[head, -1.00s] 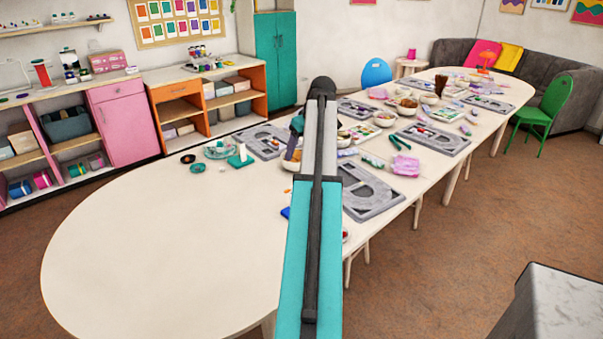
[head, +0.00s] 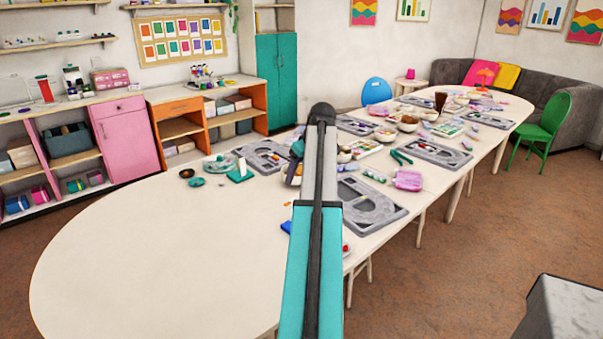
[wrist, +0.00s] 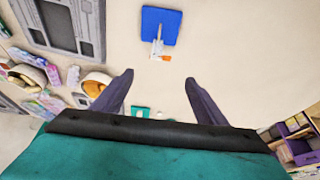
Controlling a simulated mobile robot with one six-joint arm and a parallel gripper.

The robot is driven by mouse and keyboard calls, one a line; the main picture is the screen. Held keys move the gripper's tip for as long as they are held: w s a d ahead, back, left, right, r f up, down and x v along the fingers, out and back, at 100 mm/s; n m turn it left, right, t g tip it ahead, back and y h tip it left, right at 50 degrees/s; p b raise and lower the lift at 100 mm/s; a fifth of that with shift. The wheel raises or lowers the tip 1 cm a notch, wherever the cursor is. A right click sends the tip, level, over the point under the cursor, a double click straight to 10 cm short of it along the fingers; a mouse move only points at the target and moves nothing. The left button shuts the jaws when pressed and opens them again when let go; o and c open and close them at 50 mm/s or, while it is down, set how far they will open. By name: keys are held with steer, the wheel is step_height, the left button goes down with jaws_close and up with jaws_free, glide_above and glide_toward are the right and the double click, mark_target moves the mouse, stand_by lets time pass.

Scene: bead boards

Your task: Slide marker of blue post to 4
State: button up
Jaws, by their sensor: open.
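A blue post shows in the wrist view as a square blue base (wrist: 160,25) with a thin pale upright. A small orange-and-white piece (wrist: 163,57) shows near the upright's end, possibly its marker. Any number marks are too small to read. In the head view, a bit of blue (head: 286,227) shows beside my arm, which hides the rest. My gripper (wrist: 157,76) is open and empty in the wrist view, its two dark fingers apart. The post lies beyond the fingertips, apart from them.
A grey bead board (head: 372,212) lies to the right of my arm, another (head: 262,157) behind it. Bowls (wrist: 95,85), bead boxes and a green block (head: 240,176) stand around. The near left tabletop (head: 150,250) is clear. A grey-topped block (head: 570,310) stands at the lower right.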

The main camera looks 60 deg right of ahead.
steer(key=p, duration=0.2)
glide_above(291, 210)
step_height(291, 210, down, 12)
steer(key=shift+s+a+f, duration=0.15)
steer(key=shift+s, duration=0.1)
stand_by(0.3)
steer(key=c, duration=1.1)
steer(key=shift+f+b, duration=1.15)
steer(key=shift+f, duration=1.3)
steer(key=o, duration=1.1)
steer(key=shift+s+r, duration=0.1)
steer(key=shift+r, duration=0.05)
steer(key=b+v, duration=0.1)
steer(key=v, duration=1.2)
steer(key=shift+a+r, duration=0.1)
steer(key=shift+r, duration=0.15)
